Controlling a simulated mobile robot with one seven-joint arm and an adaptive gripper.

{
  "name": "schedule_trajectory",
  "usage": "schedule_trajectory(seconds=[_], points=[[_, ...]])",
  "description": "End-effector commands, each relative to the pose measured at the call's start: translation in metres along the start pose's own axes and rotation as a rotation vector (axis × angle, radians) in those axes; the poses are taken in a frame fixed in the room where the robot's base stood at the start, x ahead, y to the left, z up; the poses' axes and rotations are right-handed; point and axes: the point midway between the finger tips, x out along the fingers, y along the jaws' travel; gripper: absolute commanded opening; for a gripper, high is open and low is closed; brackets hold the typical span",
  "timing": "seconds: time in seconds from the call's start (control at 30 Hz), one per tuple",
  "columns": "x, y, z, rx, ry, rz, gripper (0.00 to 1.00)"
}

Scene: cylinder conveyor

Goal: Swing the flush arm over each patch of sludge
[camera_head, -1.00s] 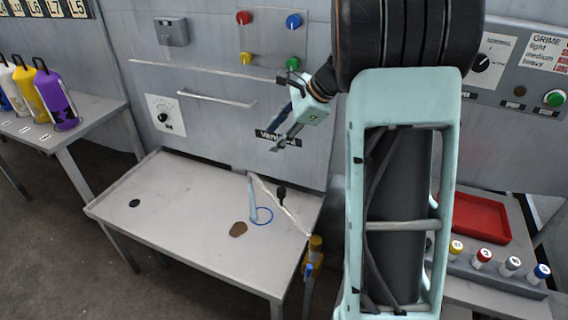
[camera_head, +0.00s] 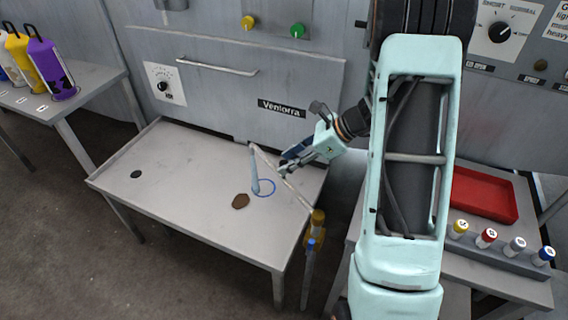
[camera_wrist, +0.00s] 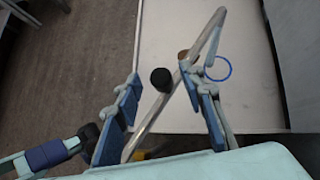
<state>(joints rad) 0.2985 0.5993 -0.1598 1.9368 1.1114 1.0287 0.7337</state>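The flush arm (camera_head: 290,187) is a thin pale pipe. It runs from a brass post (camera_head: 317,224) at the table's right front corner over the tabletop, with a pale spout (camera_head: 255,175) hanging from its far end. A brown sludge patch (camera_head: 241,201) lies on the table, just left of a blue ring (camera_head: 266,195); part of it shows in the wrist view (camera_wrist: 183,54). My gripper (camera_head: 285,164) is over the flush arm. In the wrist view its fingers are open, with the arm's black knob (camera_wrist: 161,79) between them, not visibly gripped. The knob is hidden in the head view.
The grey table (camera_head: 180,200) has a raised rim and a dark round hole (camera_head: 136,174) at left. A panel with a handle bar (camera_head: 217,67) stands behind it. A red tray (camera_head: 484,195) and several capped vials (camera_head: 486,238) are at right. Colored bottles (camera_head: 50,72) stand on the left bench.

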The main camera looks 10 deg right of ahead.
Motion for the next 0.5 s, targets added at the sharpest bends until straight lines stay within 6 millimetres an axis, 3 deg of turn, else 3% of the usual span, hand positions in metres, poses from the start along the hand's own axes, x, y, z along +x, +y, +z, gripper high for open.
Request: schedule_trajectory(seconds=[0.2, 0.5], points=[[0.02, 0.0, 0.0, 0.0, 0.0, -0.001, 0.37], [0.022, -0.001, 0.0, -0.001, 0.0, -0.001, 0.37]])
